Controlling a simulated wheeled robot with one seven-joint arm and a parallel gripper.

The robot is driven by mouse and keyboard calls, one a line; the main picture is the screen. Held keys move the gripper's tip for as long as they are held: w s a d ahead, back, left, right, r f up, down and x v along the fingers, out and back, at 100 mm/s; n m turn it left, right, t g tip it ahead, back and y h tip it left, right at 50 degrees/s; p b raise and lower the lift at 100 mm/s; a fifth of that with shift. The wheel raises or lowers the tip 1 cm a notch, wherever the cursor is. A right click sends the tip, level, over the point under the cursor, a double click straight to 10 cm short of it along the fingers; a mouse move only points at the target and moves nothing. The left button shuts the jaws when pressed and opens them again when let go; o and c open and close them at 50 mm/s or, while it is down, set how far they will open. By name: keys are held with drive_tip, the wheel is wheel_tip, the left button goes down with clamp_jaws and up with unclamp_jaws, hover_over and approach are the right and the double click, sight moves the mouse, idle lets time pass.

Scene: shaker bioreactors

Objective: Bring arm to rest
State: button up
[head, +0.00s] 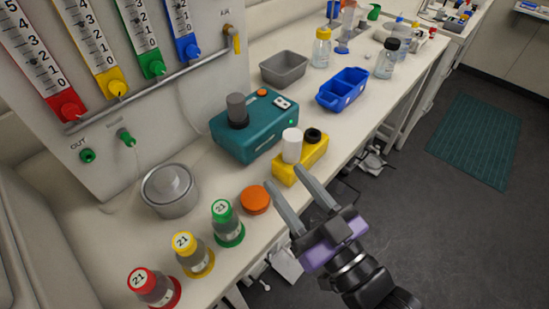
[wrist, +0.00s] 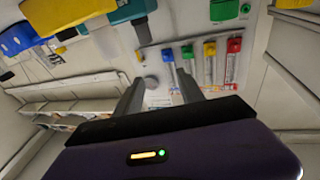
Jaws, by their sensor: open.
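My gripper (head: 286,188) is open and empty, with its two grey fingers spread apart. In the head view it is over the front edge of the bench, at the right of the orange disc and close in the picture to the yellow block. In the wrist view the fingers (wrist: 160,95) point toward the wall panel with the coloured gauges. Nothing lies between the fingers. My arm comes in from the lower right of the head view.
The bench (head: 115,250) holds red (head: 152,285), yellow (head: 193,255) and green (head: 226,222) bottles, an orange disc (head: 255,200), a metal pot (head: 170,190), a teal device (head: 250,138), a yellow block (head: 284,172) and a blue bin (head: 338,103). Open floor (head: 430,215) lies right.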

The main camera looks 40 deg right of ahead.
drive_tip(key=s+f+g, duration=0.2)
drive_tip(key=s+f, duration=0.3)
drive_tip(key=s, duration=0.4)
drive_tip(key=s+f+g, duration=0.3)
drive_tip(key=s+f, duration=0.2)
drive_tip(key=s, duration=0.5)
drive_tip(key=shift+a+f+n+y, duration=0.2)
drive_tip(key=shift+n+y, duration=0.1)
drive_tip(key=shift+n, duration=0.1)
